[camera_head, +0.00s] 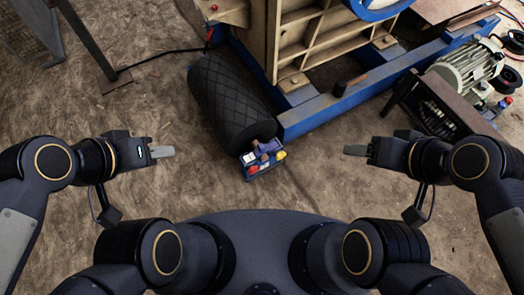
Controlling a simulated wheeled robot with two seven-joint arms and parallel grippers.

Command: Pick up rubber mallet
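I cannot clearly make out a rubber mallet. A small blue tray (248,174) with red, yellow and purple items sits on the ground at the front end of the black roller. My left gripper (163,152) is left of the tray, apart from it. My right gripper (354,150) is right of the tray, below the black object in the picture. Neither visibly holds anything; their finger gaps do not show.
A black diamond-patterned roller (228,98) lies beside the blue machine frame (365,92). A motor (466,68) and a brown-topped guard (460,100) stand at the right. Metal legs (88,42) stand at upper left. The brown ground between my arms is mostly clear.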

